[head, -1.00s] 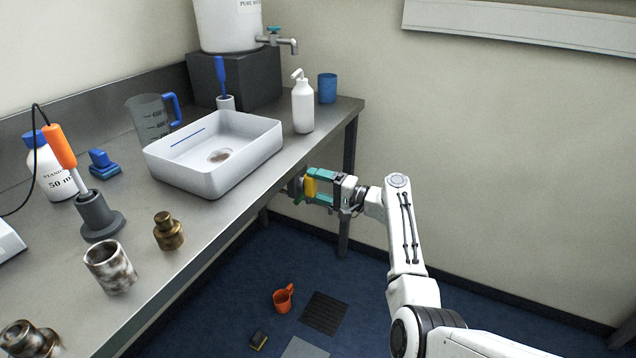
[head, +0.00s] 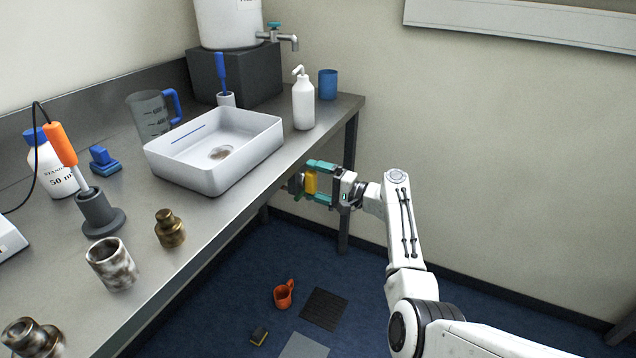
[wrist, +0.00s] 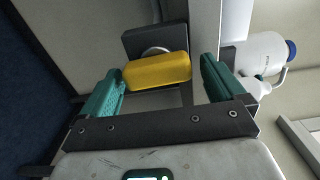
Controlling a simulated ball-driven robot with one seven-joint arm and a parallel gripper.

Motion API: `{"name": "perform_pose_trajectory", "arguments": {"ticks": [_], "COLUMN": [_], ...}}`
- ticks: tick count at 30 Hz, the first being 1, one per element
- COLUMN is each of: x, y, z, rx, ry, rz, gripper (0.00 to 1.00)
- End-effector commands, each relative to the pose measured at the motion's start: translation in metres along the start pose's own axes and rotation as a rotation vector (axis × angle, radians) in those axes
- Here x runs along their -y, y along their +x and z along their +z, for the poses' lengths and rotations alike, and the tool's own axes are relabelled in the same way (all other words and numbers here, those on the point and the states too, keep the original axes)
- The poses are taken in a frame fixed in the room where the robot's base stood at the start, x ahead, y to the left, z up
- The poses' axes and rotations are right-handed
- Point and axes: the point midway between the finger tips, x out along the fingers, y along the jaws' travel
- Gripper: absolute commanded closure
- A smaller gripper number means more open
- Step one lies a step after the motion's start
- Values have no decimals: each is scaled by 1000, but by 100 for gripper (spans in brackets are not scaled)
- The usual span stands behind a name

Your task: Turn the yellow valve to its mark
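The yellow valve handle (head: 311,182) is on the side of the bench below the sink's right end. In the wrist view the yellow valve handle (wrist: 157,71) lies crosswise in front of a dark square plate (wrist: 154,42). My gripper (head: 319,182) is at the handle, with one teal finger above it and one below. In the wrist view my gripper (wrist: 162,84) has its fingers at either end of the handle. A gap shows at the right finger; the left finger is very close to the handle. I cannot make out the mark.
The bench edge (head: 241,192) runs just above and left of my gripper, with a bench leg (head: 349,150) behind it. A white sink (head: 213,178) and a soap bottle (head: 303,103) stand on top. An orange mug (head: 284,295) lies on the floor. The right side is free.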

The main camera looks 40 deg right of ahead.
Motion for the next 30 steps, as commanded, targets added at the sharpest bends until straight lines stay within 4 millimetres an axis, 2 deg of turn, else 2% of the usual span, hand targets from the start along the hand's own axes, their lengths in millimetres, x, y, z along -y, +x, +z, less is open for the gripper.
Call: {"name": "perform_pose_trajectory", "arguments": {"ticks": [8, 11, 24, 30], "x": [-2, -2, -2, -2], "y": [-3, -10, -87, -106], "z": [-1, -1, -1, 0], "rx": [-1, -2, -3, -1], "ry": [1, 1, 1, 1], "rz": [3, 3, 3, 2], "gripper": [0, 0, 0, 0]}}
